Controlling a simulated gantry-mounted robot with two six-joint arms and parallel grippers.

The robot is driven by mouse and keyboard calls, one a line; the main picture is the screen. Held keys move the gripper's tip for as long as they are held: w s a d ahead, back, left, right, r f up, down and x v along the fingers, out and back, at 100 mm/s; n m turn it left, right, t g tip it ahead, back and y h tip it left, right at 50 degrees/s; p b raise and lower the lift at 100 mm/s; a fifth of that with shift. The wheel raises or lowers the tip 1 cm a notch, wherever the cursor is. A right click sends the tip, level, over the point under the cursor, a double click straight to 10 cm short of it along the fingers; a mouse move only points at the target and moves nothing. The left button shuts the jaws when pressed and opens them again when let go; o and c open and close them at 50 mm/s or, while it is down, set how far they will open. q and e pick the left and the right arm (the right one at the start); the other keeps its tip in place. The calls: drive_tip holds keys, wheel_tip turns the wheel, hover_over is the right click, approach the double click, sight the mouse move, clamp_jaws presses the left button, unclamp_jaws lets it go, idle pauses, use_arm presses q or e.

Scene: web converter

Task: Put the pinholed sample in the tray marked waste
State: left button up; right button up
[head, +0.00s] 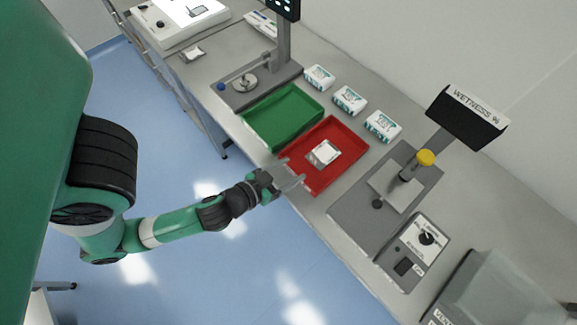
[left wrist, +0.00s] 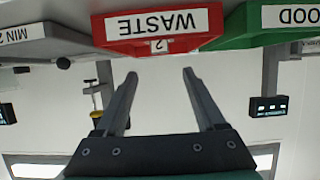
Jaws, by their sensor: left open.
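The red tray (head: 343,173) lies on the bench; its front reads WASTE in the left wrist view (left wrist: 113,28), which is upside down. A white square sample (head: 323,153) lies flat inside the red tray. Pinholes cannot be made out on it. Another small pale piece (head: 193,53) lies near the bench edge at upper left; its details are too small to tell. My left gripper (head: 293,174) is open at the red tray's front edge, with nothing between its fingers in the left wrist view (left wrist: 160,74). My right gripper is not in view.
An empty green tray (head: 283,117), with a label ending in OOD (left wrist: 292,16), adjoins the red one. Several white packs (head: 350,99) stand behind the trays. A device marked WETNESS % (head: 467,117) stands to the right, a gauge stand (head: 245,83) to the left.

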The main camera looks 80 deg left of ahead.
use_arm(q)
drive_tip(key=shift+s+r, duration=0.1)
idle(0.3)
drive_tip(key=w+d+r+m+t+h, duration=0.1)
drive_tip(key=w+d+r+t, duration=0.15)
drive_tip(key=w+r, duration=0.6)
drive_tip(key=w+d+r+t+h, duration=0.1)
drive_tip(key=w+d+r+t, duration=0.3)
drive_tip(key=r, duration=0.7)
drive_tip(key=w+r+m+t, duration=0.1)
drive_tip(key=w+r+t, duration=0.1)
drive_tip(key=w+r, duration=0.7)
drive_tip(key=s+d+r+m+t+h, duration=0.1)
drive_tip(key=s+d+r+t+h, duration=0.1)
drive_tip(key=r, duration=0.7)
drive_tip(key=s+d+r+m+t+h, duration=0.2)
drive_tip(key=d+r+t, duration=0.1)
drive_tip(key=r, duration=0.6)
drive_tip(key=s+d+r+m+t+h, duration=0.2)
drive_tip(key=r+h, duration=0.1)
drive_tip(key=r, duration=0.7)
drive_tip(key=shift+s+d, duration=0.15)
drive_tip(key=shift+d, duration=0.1)
